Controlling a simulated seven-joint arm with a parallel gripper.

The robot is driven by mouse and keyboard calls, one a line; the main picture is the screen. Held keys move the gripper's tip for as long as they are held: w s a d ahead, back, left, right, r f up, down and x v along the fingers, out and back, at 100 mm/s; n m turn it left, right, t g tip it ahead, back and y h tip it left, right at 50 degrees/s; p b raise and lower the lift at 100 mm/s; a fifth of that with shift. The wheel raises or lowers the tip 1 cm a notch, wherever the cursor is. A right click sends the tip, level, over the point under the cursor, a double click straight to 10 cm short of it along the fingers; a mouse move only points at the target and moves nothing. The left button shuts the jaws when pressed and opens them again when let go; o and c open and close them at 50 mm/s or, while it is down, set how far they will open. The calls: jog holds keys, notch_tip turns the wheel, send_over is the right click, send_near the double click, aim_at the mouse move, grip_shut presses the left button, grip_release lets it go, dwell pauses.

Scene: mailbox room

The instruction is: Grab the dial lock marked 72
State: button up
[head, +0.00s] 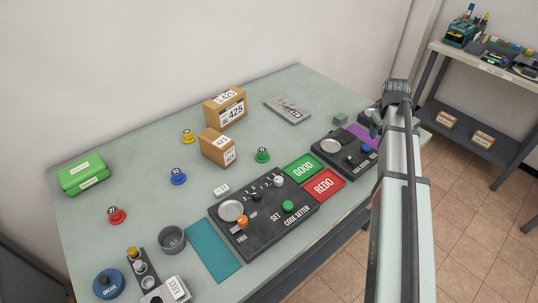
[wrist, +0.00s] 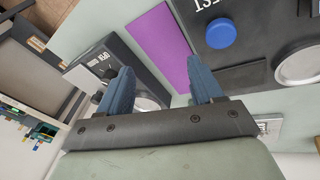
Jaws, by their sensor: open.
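Several small dial locks with marked tops stand apart on the table (head: 330,85): a red one (head: 117,216), a blue one (head: 179,177), a yellow one (head: 187,137) and a green one (head: 262,156). Their markings are too small to read, so I cannot tell which is 72. My gripper (wrist: 158,68) is open and empty in the wrist view, over a purple mat and dark panels. In the head view my arm is at the right, far from the dial locks, and hides most of the gripper.
A code setter panel (head: 265,225) with GOOD (head: 303,168) and REDO (head: 324,186) pads fills the front middle. A green case (head: 84,176) lies at left. A grey cup (head: 171,240) stands in front.

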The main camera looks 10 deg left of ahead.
jog(key=a+r+n+y, duration=0.1)
jog(key=a+n, duration=0.1)
jog(key=a, duration=0.4)
jog(key=s+a+r+n+y, duration=0.1)
jog(key=a+n, duration=0.1)
jog(key=a, duration=0.5)
jog(key=s+a+r+n+g+y, duration=0.1)
jog(key=a+n, duration=0.1)
jog(key=a, duration=0.5)
jog(key=shift+s+a, duration=0.1)
jog(key=shift+s, duration=0.15)
jog(key=s+a+r+n+g+y, duration=0.1)
jog(key=s+a+r+n+y, duration=0.15)
jog(key=a, duration=0.55)
jog(key=s+a+r+n+g+y, duration=0.1)
jog(key=s+a+n, duration=0.3)
jog(key=a, duration=0.4)
send_over(262, 150)
jog(key=d, duration=0.2)
jog(key=f, duration=0.6)
jog(key=shift+s+f, duration=0.35)
jog(key=shift+s, duration=0.05)
jog(key=shift+w+d+x, duration=0.1)
jog(key=shift+x, duration=1)
jog(key=shift+w+d+x, duration=0.15)
jog(key=shift+x, duration=0.9)
jog(key=shift+w+d+x, duration=0.1)
jog(key=shift+x, duration=1)
jog(key=shift+f, duration=0.15)
jog(key=c, duration=1.2)
